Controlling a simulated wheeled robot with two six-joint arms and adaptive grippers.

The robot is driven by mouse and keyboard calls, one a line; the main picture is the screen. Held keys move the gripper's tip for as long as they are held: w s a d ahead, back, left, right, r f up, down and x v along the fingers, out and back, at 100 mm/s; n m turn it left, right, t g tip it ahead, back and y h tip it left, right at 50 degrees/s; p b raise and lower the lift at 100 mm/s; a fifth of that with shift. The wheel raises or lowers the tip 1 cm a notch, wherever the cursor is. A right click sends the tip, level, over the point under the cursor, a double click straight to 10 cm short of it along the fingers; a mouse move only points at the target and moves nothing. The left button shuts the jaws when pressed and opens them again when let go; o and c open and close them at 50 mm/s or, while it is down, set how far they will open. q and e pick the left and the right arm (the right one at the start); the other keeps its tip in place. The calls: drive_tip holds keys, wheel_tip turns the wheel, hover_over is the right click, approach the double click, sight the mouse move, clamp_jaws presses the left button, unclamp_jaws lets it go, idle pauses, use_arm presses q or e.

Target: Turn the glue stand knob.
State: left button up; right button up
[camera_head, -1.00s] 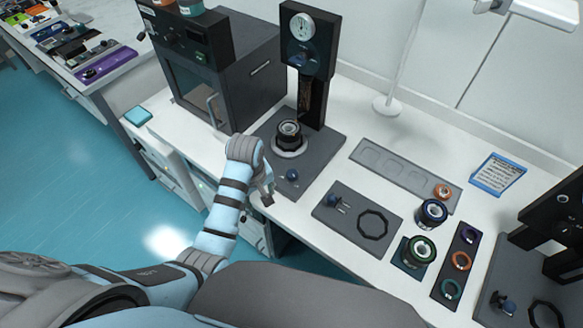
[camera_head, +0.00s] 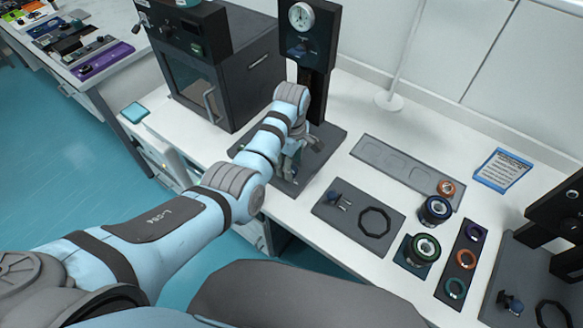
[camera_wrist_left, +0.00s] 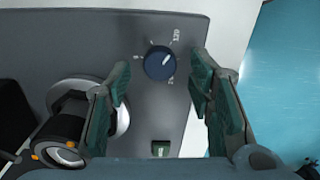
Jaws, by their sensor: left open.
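The glue stand (camera_head: 309,45) has a black column with a round gauge and a dark grey base plate (camera_head: 331,141). Its blue dial knob (camera_wrist_left: 160,62), with a white pointer and printed numbers around it, shows in the left wrist view. My arm and gripper hide the knob in the head view. My left gripper (camera_head: 290,168) is over the front of the base plate. In the left wrist view the left gripper (camera_wrist_left: 159,76) is open, its fingers on either side of the knob and apart from it. My right gripper is not in view.
On the base, a black cylinder (camera_wrist_left: 62,138) on a pale ring and a green button (camera_wrist_left: 160,148) lie near the knob. A dark oven-like box (camera_head: 235,80) stands left. A grey plate (camera_head: 357,222) with a black ring and a long tray (camera_head: 405,172) are right.

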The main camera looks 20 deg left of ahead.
use_arm(q)
drive_tip(key=shift+f, duration=0.95)
drive_tip(key=shift+c, duration=0.6)
clamp_jaws()
